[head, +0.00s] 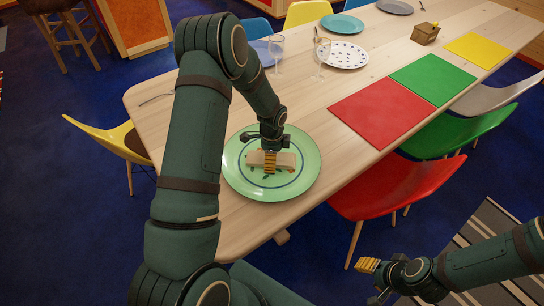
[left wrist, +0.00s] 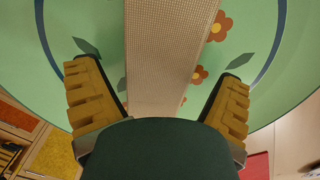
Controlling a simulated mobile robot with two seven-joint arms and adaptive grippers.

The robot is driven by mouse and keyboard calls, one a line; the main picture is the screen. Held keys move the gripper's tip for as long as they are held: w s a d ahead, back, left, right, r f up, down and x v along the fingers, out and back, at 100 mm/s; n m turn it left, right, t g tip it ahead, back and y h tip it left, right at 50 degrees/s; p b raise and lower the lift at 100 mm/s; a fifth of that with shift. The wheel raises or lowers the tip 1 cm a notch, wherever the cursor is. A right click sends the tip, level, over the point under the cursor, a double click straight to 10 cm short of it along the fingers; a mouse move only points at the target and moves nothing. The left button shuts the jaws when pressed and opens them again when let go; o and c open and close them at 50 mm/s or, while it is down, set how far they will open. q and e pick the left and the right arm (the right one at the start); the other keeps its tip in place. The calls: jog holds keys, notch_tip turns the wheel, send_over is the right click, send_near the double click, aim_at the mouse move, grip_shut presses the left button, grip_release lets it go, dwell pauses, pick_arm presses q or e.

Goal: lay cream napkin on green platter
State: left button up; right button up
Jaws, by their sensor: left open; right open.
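The cream napkin (head: 288,160) is a narrow folded strip over the middle of the green platter (head: 236,182), and it appears to lie on it. The platter has a dark ring and orange flowers, which show in the left wrist view (left wrist: 285,75). My left gripper (head: 270,162) is right over the napkin. In the left wrist view its fingers (left wrist: 160,95) are open on either side of the napkin (left wrist: 165,50), with gaps showing between. The napkin's near end is hidden behind the gripper body. My right gripper (head: 373,282) is open and empty, low at the bottom right, away from the table.
The platter stands near the front end of the wooden table (head: 320,185). Red (head: 383,110), green (head: 434,78) and yellow (head: 479,50) mats lie along the right side. A spotted plate (head: 342,54), glasses and a small basket (head: 425,34) stand farther back. A red chair (head: 400,185) stands close by.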

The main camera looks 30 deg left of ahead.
pick_arm(q)
notch_tip(320, 180, up, 12)
jog(key=p, duration=0.2)
dwell(0.8)
